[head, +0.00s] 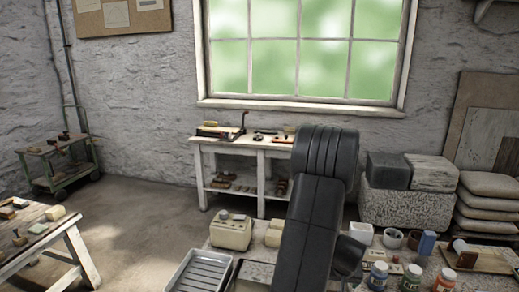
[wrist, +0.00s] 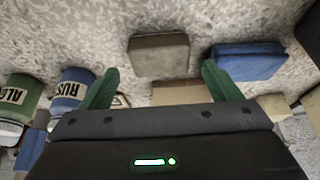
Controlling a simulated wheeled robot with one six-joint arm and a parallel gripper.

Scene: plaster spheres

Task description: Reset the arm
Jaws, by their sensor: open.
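My arm (head: 310,225) rises dark and bent in the middle of the head view, in front of the workbench top. My gripper (wrist: 157,85) shows in the wrist view with its two green fingers spread wide apart. Nothing is held between them. A grey-brown block (wrist: 158,55) lies on the speckled surface ahead of the gap between the fingers. A blue block (wrist: 247,62) lies beyond the right finger. The fingertips cannot be made out in the head view.
In the head view, a ribbed grey tray (head: 200,272) and a cream box (head: 231,232) are left of my arm; cups and jars (head: 410,275) are right. Open floor (head: 145,215) lies further left.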

